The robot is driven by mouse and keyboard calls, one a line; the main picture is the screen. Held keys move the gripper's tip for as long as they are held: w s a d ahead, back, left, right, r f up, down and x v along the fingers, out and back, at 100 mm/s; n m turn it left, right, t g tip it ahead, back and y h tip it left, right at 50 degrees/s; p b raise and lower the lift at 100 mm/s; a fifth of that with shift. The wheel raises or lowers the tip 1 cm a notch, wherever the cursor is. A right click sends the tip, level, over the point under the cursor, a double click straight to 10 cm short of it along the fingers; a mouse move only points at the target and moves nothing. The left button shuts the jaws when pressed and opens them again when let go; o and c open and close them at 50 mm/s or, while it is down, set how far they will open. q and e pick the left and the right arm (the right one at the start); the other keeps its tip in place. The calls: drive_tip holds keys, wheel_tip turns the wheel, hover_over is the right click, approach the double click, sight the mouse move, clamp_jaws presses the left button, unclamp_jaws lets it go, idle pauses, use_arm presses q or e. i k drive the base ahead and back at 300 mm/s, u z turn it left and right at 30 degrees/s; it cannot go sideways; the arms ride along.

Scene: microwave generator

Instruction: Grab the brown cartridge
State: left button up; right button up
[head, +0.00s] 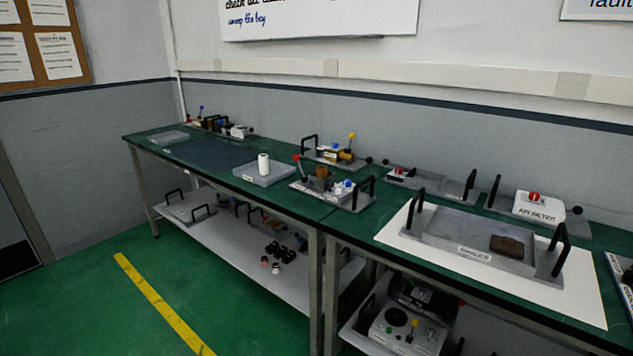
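A small dark brown block, which looks like the brown cartridge (507,245), lies in the right part of a shallow grey tray (450,238). The tray has a black upright handle at each end and a white label on its front, too small to read surely. It rests on a white sheet (390,232) on the green bench. Another brown block (322,172) stands among parts in a smaller tray near the middle of the bench. Neither of my grippers is in the head view.
The green-topped bench (330,226) runs along the wall. A grey tray with a white cylinder (263,164) stands left of the middle. A white box labelled air filter (538,206) stands behind the large tray. A lower shelf (225,240) holds more parts.

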sight(322, 170)
drive_tip(key=u, duration=0.85)
drive_tip(key=i, duration=0.7)
drive_tip(key=z, duration=1.95)
